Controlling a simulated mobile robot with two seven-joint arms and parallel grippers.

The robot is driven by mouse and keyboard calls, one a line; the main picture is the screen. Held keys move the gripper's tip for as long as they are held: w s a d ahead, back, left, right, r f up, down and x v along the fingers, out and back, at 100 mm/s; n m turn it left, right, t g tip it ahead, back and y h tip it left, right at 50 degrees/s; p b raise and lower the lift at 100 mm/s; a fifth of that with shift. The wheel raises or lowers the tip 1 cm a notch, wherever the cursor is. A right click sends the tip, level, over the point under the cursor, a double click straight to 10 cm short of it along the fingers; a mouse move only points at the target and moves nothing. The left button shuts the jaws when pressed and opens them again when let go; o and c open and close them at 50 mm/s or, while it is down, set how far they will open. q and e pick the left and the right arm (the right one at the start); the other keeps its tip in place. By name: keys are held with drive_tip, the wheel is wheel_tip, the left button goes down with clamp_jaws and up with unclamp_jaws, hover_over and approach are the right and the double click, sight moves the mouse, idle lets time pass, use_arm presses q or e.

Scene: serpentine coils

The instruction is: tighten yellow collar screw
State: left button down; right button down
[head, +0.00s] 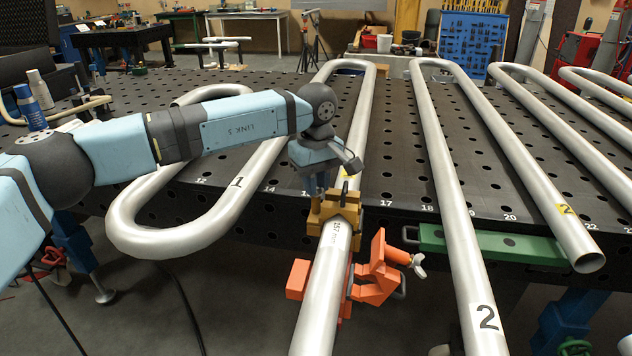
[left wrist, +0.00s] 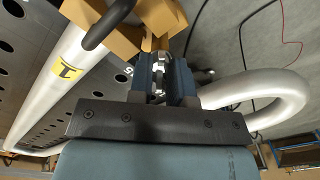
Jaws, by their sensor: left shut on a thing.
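The yellow collar (head: 326,212) sits around a silver pipe (head: 322,285) that reaches past the table's front edge. My left gripper (head: 322,183) comes down onto the top of the collar from above. In the left wrist view, the yellow collar (left wrist: 160,14) is at the top, just beyond the fingers of my left gripper (left wrist: 160,72). The fingers are shut on the collar's screw, a small metal piece (left wrist: 158,82) showing between them. A dark curved part (left wrist: 108,24) crosses in front of the collar. My right gripper is not in view.
An orange clamp (head: 378,275) with a wing screw is on the same pipe, nearer than the collar. A green bar (head: 490,245) lies along the table edge to the right. Several serpentine pipes lie across the black perforated table (head: 395,175).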

use_arm(q)
drive_tip(key=shift+r+m, duration=0.15)
drive_tip(key=shift+m, duration=0.35)
idle(0.8)
drive_tip(key=c, duration=1)
unclamp_jaws()
drive_tip(key=shift+c, duration=0.2)
wheel_tip(320, 180, up, 14)
drive_tip(key=p, duration=0.1)
drive_tip(key=shift+p, duration=0.3)
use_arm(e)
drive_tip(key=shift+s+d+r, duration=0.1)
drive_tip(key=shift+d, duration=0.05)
